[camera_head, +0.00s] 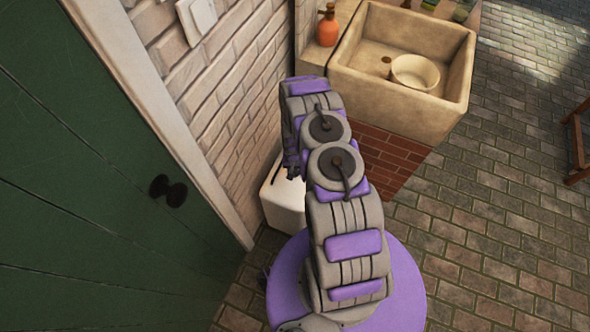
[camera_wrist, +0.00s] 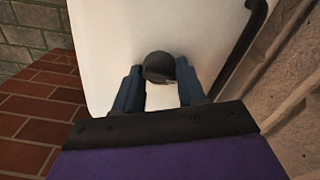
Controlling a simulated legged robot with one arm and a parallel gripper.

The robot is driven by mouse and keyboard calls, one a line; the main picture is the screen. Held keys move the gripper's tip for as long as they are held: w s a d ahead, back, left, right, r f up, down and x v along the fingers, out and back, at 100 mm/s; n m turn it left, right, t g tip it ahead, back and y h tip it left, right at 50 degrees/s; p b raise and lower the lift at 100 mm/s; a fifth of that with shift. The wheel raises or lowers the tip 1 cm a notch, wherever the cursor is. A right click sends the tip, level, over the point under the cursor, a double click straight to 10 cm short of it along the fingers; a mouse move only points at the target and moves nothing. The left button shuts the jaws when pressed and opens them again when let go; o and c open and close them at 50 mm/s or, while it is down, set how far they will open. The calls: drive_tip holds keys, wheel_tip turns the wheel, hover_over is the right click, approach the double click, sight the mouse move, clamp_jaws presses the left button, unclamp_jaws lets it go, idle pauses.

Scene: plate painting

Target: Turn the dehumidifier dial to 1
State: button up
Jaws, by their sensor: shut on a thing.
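The dehumidifier (camera_head: 283,205) is a white box standing on the floor against the brick wall, partly hidden behind my arm. In the wrist view its white face (camera_wrist: 105,40) fills the middle. A dark round dial (camera_wrist: 159,66) sits on that face, between the tips of my gripper (camera_wrist: 160,82). The two blue fingers are shut on the dial's sides. No numbers or pointer mark can be made out on the dial. In the head view my gripper is mostly hidden by my arm, above the dehumidifier.
A stone sink (camera_head: 450,98) on a brick base stands behind and right of my arm, with a bowl (camera_head: 415,73) in it and an orange bottle (camera_head: 328,27) beside it. A green door (camera_head: 70,200) is at the left.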

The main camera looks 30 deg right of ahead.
drive_tip(key=shift+s+m+p, duration=0.15)
drive_tip(key=shift+m+p, duration=0.2)
drive_tip(key=shift+m, duration=0.05)
drive_tip(key=shift+s+a+m+p, duration=0.1)
drive_tip(key=shift+m+p, duration=0.75)
drive_tip(key=shift+m, duration=0.15)
drive_tip(key=m+p, duration=0.2)
drive_tip(key=shift+m, duration=0.4)
drive_tip(key=shift+m+p, duration=0.55)
drive_tip(key=shift+m, duration=0.65)
drive_tip(key=shift+m+p, duration=0.55)
drive_tip(key=shift+m, duration=1.25)
drive_tip(key=o, duration=1.1)
drive_tip(key=shift+a, duration=0.1)
drive_tip(key=shift+c, duration=0.2)
